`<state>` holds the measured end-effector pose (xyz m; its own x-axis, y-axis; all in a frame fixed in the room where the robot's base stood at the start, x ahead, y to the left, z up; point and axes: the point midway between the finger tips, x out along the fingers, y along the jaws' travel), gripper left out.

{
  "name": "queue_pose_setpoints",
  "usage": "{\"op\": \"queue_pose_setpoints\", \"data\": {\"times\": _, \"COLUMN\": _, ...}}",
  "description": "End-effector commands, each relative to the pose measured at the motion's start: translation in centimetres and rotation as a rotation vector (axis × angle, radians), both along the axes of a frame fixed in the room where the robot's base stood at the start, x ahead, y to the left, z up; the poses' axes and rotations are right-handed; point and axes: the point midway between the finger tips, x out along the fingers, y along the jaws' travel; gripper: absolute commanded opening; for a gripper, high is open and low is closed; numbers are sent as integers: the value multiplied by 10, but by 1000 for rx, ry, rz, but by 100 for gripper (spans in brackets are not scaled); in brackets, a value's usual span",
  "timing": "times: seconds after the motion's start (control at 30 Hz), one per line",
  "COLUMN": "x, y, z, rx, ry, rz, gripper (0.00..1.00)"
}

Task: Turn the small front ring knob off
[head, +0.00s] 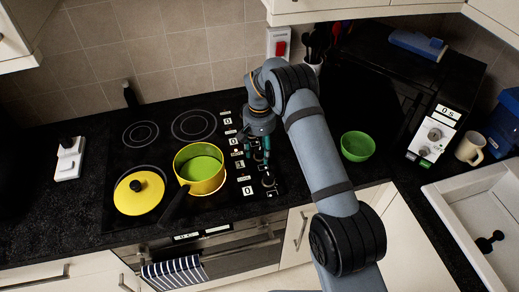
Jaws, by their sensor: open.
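A dark front knob (268,181) with a light rim shows near the lower end of this column, just below my gripper. I cannot tell which knob is the small front ring's, nor read its setting. My gripper (257,158) points down over the knob column with its fingers apart and nothing visible between them. It hides part of the column, and I cannot tell whether a fingertip touches a knob.
A yellow pot (205,184) with green contents stands left of my gripper, its dark handle toward the front. A yellow lid (139,192) lies on the front left ring. A green bowl (357,146) stands right of my arm. A microwave (437,130) and mug (468,147) are farther right.

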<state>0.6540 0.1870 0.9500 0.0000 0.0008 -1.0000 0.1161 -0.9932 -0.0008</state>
Motion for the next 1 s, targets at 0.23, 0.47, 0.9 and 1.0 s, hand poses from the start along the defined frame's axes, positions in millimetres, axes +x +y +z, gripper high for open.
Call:
{"op": "queue_pose_setpoints", "data": {"times": 0.23, "x": 0, "y": 0, "z": 0, "rx": 0, "ry": 0, "rz": 0, "gripper": 42}}
{"op": "queue_pose_setpoints", "data": {"times": 0.47, "x": 0, "y": 0, "z": 0, "rx": 0, "ry": 0, "rz": 0, "gripper": 29}}
{"op": "queue_pose_setpoints", "data": {"times": 0.9, "x": 0, "y": 0, "z": 1, "rx": 0, "ry": -1, "rz": 1, "gripper": 3}}
{"op": "queue_pose_setpoints", "data": {"times": 1.0, "x": 0, "y": 0, "z": 0, "rx": 0, "ry": -1, "rz": 8, "gripper": 2}}
